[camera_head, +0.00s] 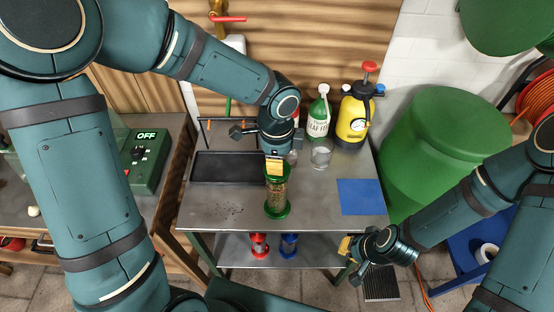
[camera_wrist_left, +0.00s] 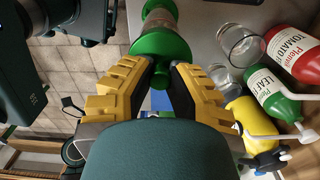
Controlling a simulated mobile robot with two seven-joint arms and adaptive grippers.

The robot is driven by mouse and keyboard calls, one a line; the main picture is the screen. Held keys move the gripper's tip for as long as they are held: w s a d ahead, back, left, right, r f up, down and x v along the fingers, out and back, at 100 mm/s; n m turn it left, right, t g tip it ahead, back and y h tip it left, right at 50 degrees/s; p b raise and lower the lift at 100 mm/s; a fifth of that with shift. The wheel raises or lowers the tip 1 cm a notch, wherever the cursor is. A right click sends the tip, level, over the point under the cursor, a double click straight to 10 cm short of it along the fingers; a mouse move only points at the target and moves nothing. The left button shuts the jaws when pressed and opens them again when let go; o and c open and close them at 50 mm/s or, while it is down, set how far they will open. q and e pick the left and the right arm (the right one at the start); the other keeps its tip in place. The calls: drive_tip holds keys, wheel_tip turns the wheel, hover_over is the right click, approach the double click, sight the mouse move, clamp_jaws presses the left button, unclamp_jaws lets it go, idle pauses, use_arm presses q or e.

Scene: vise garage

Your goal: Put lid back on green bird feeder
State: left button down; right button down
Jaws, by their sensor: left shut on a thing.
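The green bird feeder (camera_head: 277,196) stands upright on the metal table, a clear tube with seed inside and a green base. My left gripper (camera_head: 275,165) points down right over its top. In the left wrist view, the yellow fingers (camera_wrist_left: 160,88) are shut on the green lid (camera_wrist_left: 162,46), which lines up with the clear tube (camera_wrist_left: 160,20). The lid looks to be at the tube's top, but I cannot tell whether it is fully seated. My right gripper (camera_head: 348,247) is off the table's front right corner, away from the feeder; its finger opening is unclear.
A blue mat (camera_head: 360,197) lies on the right of the table (camera_head: 325,215). A dark tray (camera_head: 230,168), a glass jar (camera_head: 321,154), a leaf-feed bottle (camera_head: 319,115) and a yellow sprayer (camera_head: 355,115) stand behind. Red (camera_head: 259,245) and blue (camera_head: 289,245) feeders are on the lower shelf.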

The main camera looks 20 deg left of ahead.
use_arm(q)
drive_tip(key=shift+f, duration=0.1)
idle(0.8)
drive_tip(key=shift+c, duration=1.7)
unclamp_jaws()
drive_tip(key=shift+r+p, duration=2.95)
drive_tip(key=shift+r, duration=0.6)
clamp_jaws()
